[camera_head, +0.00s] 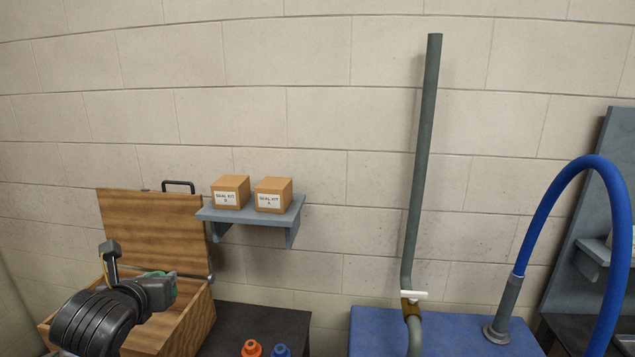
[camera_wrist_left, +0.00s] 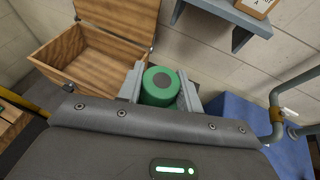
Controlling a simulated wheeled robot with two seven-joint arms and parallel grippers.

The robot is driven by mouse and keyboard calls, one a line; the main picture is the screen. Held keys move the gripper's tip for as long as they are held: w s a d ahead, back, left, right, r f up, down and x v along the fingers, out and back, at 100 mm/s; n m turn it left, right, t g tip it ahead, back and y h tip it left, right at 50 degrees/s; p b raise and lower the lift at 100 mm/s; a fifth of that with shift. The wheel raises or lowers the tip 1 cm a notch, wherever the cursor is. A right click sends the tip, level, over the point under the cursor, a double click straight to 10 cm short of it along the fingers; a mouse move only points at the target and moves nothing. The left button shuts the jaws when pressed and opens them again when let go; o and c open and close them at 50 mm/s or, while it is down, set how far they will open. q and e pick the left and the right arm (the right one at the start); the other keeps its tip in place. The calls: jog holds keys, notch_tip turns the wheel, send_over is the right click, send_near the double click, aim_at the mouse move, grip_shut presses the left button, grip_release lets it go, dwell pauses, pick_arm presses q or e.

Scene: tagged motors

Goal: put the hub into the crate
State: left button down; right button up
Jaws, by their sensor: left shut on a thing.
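The hub looks like a green round part with a dark grey centre, seen in the left wrist view (camera_wrist_left: 161,84). My left gripper (camera_wrist_left: 162,90) is shut on it, one grey finger on each side. In the head view my left gripper (camera_head: 161,287) is at the lower left, in front of the crate, with only a bit of green showing. The crate (camera_head: 193,328) is an open wooden box with its lid raised against the wall. In the left wrist view the crate (camera_wrist_left: 90,70) lies left of the held hub, and its visible inside looks empty. My right gripper is not in view.
A grey shelf (camera_head: 252,215) with two cardboard boxes hangs right of the crate's lid (camera_head: 155,228). Orange (camera_head: 251,348) and blue (camera_head: 281,351) parts stand at the bottom edge. A blue bench (camera_head: 455,335) with a tall pipe (camera_head: 422,160) and blue hose (camera_head: 540,210) is further right.

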pick_arm(q)
jog(key=d+m+h, duration=0.2)
jog(key=d, duration=0.7)
notch_tip(320, 180, down, 5)
jog(key=b, duration=0.5)
jog(key=shift+w+r, duration=0.1)
jog(key=shift+w, duration=0.05)
jog(key=shift+d, duration=0.1)
